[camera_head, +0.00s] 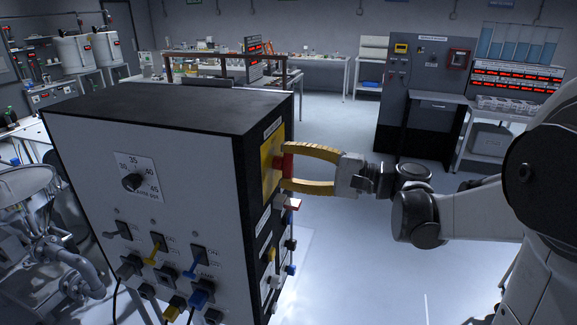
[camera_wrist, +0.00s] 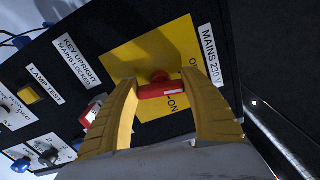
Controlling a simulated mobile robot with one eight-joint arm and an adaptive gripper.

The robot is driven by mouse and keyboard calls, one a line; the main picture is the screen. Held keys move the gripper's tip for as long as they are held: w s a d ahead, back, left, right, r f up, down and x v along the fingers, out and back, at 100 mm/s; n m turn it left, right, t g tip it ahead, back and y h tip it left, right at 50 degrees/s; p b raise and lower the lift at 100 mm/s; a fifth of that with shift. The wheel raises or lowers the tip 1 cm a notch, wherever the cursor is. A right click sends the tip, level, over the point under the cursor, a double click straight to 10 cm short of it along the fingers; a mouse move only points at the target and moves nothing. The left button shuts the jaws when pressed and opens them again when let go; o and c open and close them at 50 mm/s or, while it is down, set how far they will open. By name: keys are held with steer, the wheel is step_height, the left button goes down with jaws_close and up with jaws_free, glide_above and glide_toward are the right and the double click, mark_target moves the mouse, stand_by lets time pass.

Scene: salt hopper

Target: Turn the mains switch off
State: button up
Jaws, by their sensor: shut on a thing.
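The mains switch is a red rotary handle (camera_wrist: 162,88) on a yellow plate (camera_wrist: 155,52) with a "MAINS 230 V" label (camera_wrist: 209,53) beside it. In the head view the red handle (camera_head: 284,167) sticks out of the yellow plate (camera_head: 272,163) on the right side of the grey box (camera_head: 150,190). My gripper (camera_head: 286,168) has its two yellow fingers closed on the handle, one above and one below in that view. In the wrist view the fingers (camera_wrist: 165,95) sit at both ends of the red handle. Part of the plate's lettering is hidden by the fingers.
Below the switch, the panel carries a red-and-white key or plug (camera_wrist: 90,113), a yellow lamp test button (camera_wrist: 29,96) and several coloured plugs (camera_head: 291,270). A dial (camera_head: 132,182) and cables are on the box's front. Open floor (camera_head: 345,250) lies right of the box.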

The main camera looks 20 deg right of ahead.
steer(key=shift+n, duration=1.1)
steer(key=o, duration=1.2)
steer(key=shift+c, duration=0.2)
steer(key=shift+d, duration=0.1)
steer(key=v, duration=1.2)
steer(key=shift+f, duration=0.1)
